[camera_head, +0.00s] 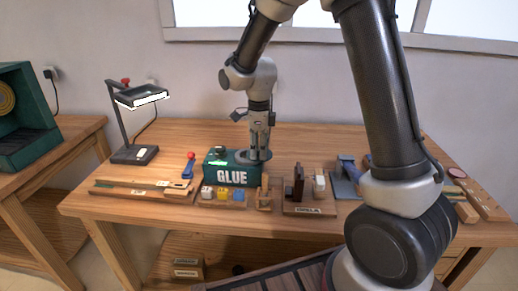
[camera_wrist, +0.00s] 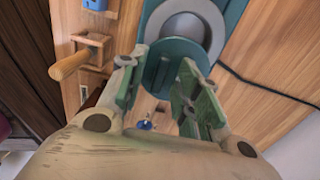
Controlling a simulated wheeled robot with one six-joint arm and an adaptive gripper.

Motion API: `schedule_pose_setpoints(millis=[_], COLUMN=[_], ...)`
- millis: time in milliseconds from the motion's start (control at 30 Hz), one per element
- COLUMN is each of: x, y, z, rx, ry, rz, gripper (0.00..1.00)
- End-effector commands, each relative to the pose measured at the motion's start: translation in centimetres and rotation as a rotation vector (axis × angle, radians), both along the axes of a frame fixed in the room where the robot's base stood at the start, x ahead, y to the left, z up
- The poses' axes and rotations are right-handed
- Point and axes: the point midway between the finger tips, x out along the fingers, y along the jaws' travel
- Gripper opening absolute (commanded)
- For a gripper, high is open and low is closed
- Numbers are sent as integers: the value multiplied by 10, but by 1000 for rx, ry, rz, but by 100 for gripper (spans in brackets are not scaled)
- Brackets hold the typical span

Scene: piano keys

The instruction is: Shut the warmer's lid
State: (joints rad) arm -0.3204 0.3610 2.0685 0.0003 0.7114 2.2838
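The green glue warmer (camera_head: 231,174), marked GLUE, stands on the bench in the head view. In the wrist view its grey ring-shaped pot mouth (camera_wrist: 190,22) is uncovered. A round green lid (camera_wrist: 164,66) shows beside the ring, apparently raised, but its exact tilt is hard to tell. My gripper (camera_head: 259,146) points down at the right end of the warmer. In the wrist view my gripper (camera_wrist: 163,72) is open, with one finger on each side of the lid. I cannot tell whether either finger touches it.
A wooden piece with a round handle (camera_wrist: 68,65) lies beside the warmer. Small coloured blocks (camera_head: 222,194) stand in front of it. A lamp (camera_head: 137,98) and a long wooden tray (camera_head: 135,188) are to the left. A dark cable (camera_wrist: 265,87) runs across the bench.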

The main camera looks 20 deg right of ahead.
Motion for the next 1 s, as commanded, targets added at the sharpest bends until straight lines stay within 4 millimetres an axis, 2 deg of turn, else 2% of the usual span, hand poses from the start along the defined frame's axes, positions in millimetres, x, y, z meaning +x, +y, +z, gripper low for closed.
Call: schedule_pose_setpoints(millis=[67,100,267,533,800,1000], x=[0,0,0,1,15,17], y=[0,0,0,2,35,40], z=[0,0,0,0,0,0], rx=[0,0,0,0,0,1], ry=[0,0,0,0,0,-2], rz=[0,0,0,1,2,0], gripper=[33,29,0,0,0,0])
